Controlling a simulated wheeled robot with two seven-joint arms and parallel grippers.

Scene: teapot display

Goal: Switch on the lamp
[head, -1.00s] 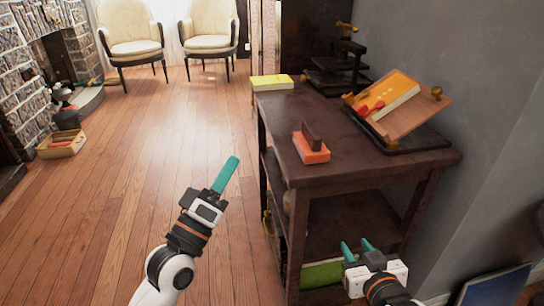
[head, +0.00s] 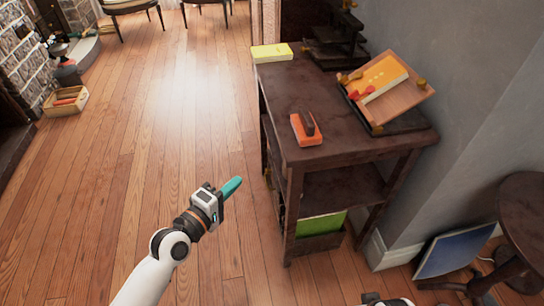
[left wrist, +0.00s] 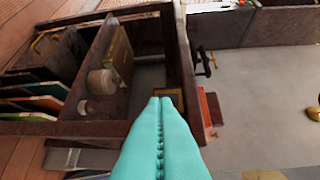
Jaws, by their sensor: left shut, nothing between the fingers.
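I cannot make out a lamp in either view. My left gripper (head: 232,187) is shut and empty, held over the wooden floor just left of the dark side table (head: 345,150). In the left wrist view its two teal fingers (left wrist: 162,105) are pressed together, with the side table's shelves beyond them. Of my right arm only a white and dark bit shows at the bottom edge of the head view; its fingers do not show.
The side table carries a yellow box (head: 272,52), an orange-based block (head: 307,128) and a tilted wooden stand (head: 405,98). A round dark table (head: 525,215) and a blue panel (head: 455,250) are at the right.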

